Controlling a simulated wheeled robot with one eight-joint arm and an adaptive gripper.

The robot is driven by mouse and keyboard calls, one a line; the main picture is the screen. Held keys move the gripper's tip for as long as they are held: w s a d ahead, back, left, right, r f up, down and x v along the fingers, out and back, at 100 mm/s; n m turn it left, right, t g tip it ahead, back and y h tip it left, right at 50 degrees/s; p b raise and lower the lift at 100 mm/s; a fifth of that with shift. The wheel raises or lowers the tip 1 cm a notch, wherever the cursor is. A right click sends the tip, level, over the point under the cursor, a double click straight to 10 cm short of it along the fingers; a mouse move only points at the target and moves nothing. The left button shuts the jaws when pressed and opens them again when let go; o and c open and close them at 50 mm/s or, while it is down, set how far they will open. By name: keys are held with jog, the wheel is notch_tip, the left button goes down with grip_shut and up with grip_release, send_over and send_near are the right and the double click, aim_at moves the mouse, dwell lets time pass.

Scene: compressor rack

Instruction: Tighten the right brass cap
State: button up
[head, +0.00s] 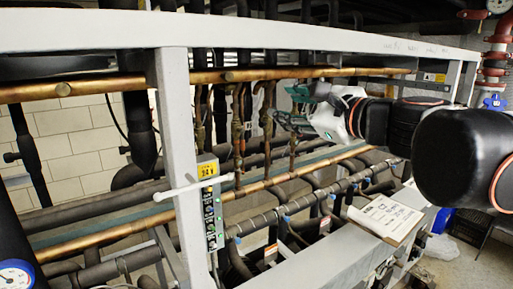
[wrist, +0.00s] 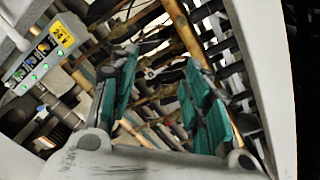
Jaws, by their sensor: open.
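Upright brass and copper lines with valve fittings (head: 238,130) run between the upper and lower copper pipes in the head view. I cannot pick out the right brass cap for certain; the fittings near my gripper are small and partly hidden. My gripper (head: 286,108) is in front of these lines, near the rightmost ones, with its teal fingers spread and pointing left. In the wrist view my gripper (wrist: 160,78) is open, with nothing held between its fingers. Small, blurred pipe fittings (wrist: 150,72) show beyond the gap, apart from the fingers.
A grey frame post (head: 180,150) stands left of my gripper, with a 24 V control box (head: 210,205) and a white bar (head: 183,190). The upper copper pipe (head: 120,86) crosses the rack. A clipboard (head: 388,218) lies on the front beam. Dense piping leaves little free room.

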jog(key=s+d+f+n+g+h+b, duration=0.1)
jog(key=s+f+n+g+b, duration=0.25)
jog(key=f, duration=0.75)
jog(key=s+f+n+h+b, duration=0.1)
jog(key=s+f+n+b, duration=0.4)
jog(key=f, duration=0.6)
jog(key=s+d+f+n+g+h+b, duration=0.1)
jog(key=s+f+n+h+b, duration=0.15)
jog(key=f+b, duration=0.65)
jog(key=s+d+f+n+g+h+b, duration=0.1)
jog(key=s+d+f+n+b, duration=0.2)
jog(key=f, duration=0.7)
jog(key=s+d+f+n+h+b, duration=0.2)
jog(key=s+d+f+n+b, duration=0.1)
jog(key=f, duration=0.7)
jog(key=s+d+f+n+g+h+b, duration=0.1)
jog(key=d+f, duration=0.4)
jog(key=f, duration=0.5)
jog(key=shift+s+n+g+h+b, duration=0.35)
jog(key=shift+s+n+h+b, duration=0.4)
jog(key=shift+s+n+b, duration=0.25)
jog(key=shift+w+d+r, duration=0.1)
jog(key=shift+w, duration=0.05)
jog(key=shift+c, duration=1.3)
